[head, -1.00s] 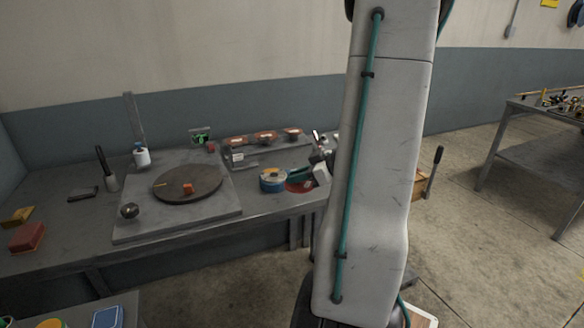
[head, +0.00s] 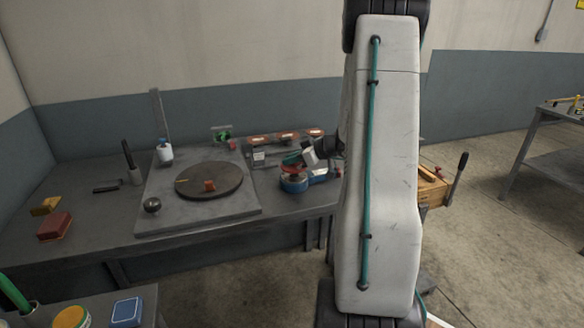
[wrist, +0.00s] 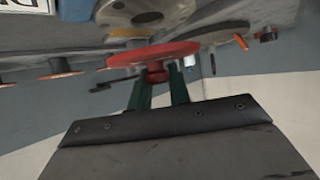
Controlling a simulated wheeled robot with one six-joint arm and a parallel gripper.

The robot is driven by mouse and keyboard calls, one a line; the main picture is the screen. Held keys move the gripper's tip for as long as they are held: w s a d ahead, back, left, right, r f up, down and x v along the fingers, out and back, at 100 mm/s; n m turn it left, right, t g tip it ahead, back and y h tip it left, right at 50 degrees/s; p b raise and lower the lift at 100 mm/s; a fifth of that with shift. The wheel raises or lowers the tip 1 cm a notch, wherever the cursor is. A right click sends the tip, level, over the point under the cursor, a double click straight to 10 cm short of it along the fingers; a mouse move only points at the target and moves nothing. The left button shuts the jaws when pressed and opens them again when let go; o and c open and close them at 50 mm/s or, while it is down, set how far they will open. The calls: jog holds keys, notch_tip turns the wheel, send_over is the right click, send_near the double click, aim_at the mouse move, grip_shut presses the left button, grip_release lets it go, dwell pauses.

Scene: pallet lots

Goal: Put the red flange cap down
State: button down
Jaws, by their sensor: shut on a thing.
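The red flange cap (wrist: 150,55) is a flat round disc with a short knob. My gripper (wrist: 158,92) has green fingers shut on the knob, one on each side. In the head view the gripper (head: 299,159) is over the bench, with the red cap (head: 289,168) just above a blue round body (head: 293,185). I cannot tell whether the cap touches it. In the wrist view a grey holed flange (wrist: 148,14) shows beyond the cap, partly hidden by it.
The grey bench (head: 95,235) carries a dark round turntable (head: 225,187) with an orange block on a plate to the left. A rack with several orange-topped pieces (head: 286,138) stands behind. A wooden box (head: 432,190) is at the right.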

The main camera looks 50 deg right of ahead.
aim_at(296, 166)
notch_tip(296, 166, down, 3)
jog(key=shift+s, duration=0.1)
jog(key=c, duration=1.3)
grip_release()
